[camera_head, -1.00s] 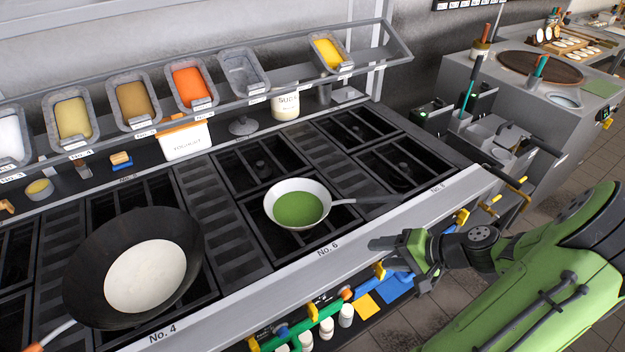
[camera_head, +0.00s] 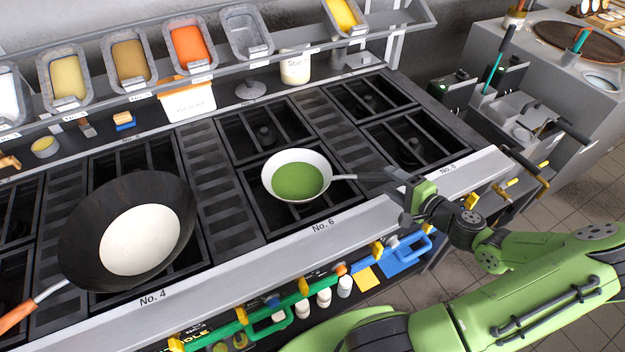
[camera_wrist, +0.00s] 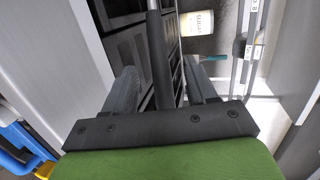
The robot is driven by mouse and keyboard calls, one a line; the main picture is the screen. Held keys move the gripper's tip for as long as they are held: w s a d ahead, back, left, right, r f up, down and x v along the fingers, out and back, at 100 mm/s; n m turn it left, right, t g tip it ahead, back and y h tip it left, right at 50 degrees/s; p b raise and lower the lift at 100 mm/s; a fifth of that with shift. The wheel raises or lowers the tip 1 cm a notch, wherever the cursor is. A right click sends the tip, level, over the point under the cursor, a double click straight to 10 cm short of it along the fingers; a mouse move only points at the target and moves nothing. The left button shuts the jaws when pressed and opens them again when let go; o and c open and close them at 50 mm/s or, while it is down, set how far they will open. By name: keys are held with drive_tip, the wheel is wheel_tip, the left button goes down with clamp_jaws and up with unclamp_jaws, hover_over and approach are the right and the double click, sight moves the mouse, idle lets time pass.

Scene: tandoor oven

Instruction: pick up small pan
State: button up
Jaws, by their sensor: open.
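The small pan (camera_head: 297,176) is white inside with a green content and sits on the stove grate above the label No. 6. Its handle points right toward my gripper (camera_head: 392,180), which is at the handle's dark end. In the wrist view the dark handle (camera_wrist: 158,60) runs down between the two grey fingers of my gripper (camera_wrist: 165,88). The fingers are open, one on each side of the handle. Whether either finger touches it I cannot tell. The pan's bowl is out of the wrist view.
A large black wok (camera_head: 75,222) with white content stands on the left burner. A shelf with several ingredient trays (camera_head: 191,48) runs along the back. The stove's metal front edge (camera_head: 370,215) lies just below my gripper. Blue and green items hang under it.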

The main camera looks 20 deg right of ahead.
sight(388, 180)
drive_tip(key=x, duration=0.3)
drive_tip(key=shift+w+f, duration=0.15)
drive_tip(key=shift+w, duration=0.15)
drive_tip(key=shift+s+a, duration=0.1)
clamp_jaws()
idle(0.7)
